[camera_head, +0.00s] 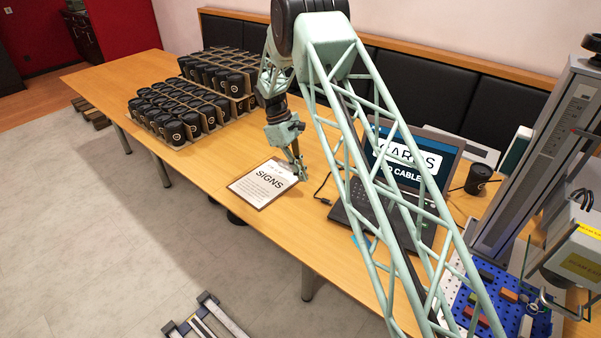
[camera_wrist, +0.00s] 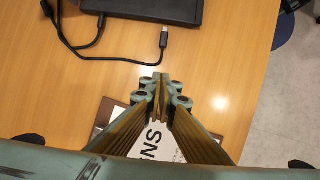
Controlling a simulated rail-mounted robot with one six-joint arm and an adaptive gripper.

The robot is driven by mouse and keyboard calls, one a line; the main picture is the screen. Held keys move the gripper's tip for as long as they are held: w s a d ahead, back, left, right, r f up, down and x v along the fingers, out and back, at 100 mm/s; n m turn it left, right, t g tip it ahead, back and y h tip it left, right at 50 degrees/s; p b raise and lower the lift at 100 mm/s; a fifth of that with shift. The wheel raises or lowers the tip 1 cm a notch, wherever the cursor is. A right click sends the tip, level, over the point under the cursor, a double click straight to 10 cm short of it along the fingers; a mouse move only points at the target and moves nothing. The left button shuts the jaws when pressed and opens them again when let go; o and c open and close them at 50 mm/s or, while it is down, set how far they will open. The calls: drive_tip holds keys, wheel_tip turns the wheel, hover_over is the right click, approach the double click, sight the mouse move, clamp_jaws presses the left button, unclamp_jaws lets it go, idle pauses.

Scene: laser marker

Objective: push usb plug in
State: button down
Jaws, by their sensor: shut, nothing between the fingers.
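The usb plug (camera_wrist: 164,41) is a small dark connector on the end of a black cable (camera_wrist: 84,46). It lies loose on the table beside the laptop (camera_wrist: 142,9), in the upper middle of the wrist view. In the head view the plug (camera_head: 326,201) lies left of the laptop (camera_head: 402,165), whose screen reads "NO CABLE". My gripper (camera_wrist: 159,77) is shut and empty. It is apart from the plug, over the table near the clipboard's edge; in the head view my gripper (camera_head: 301,174) is above the clipboard's right side. The laptop's port is not visible.
A clipboard (camera_head: 263,184) with a "SIGNS" sheet lies left of the plug. Several dark cups (camera_head: 173,131) in carriers fill the table's far left. A single cup (camera_head: 478,180) stands right of the laptop. A blue perforated board (camera_head: 487,272) and a tall machine (camera_head: 540,150) stand at right.

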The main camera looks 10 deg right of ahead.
sight(325, 201)
drive_tip(key=x, duration=0.6)
drive_tip(key=shift+s+d+f+b, duration=0.1)
drive_tip(key=shift+s+f+b, duration=0.05)
drive_tip(key=shift+f+b, duration=0.2)
drive_tip(key=shift+s+d+b, duration=0.3)
drive_tip(key=shift+s+d, duration=0.95)
drive_tip(key=shift+d, duration=0.3)
drive_tip(key=shift+s, duration=0.15)
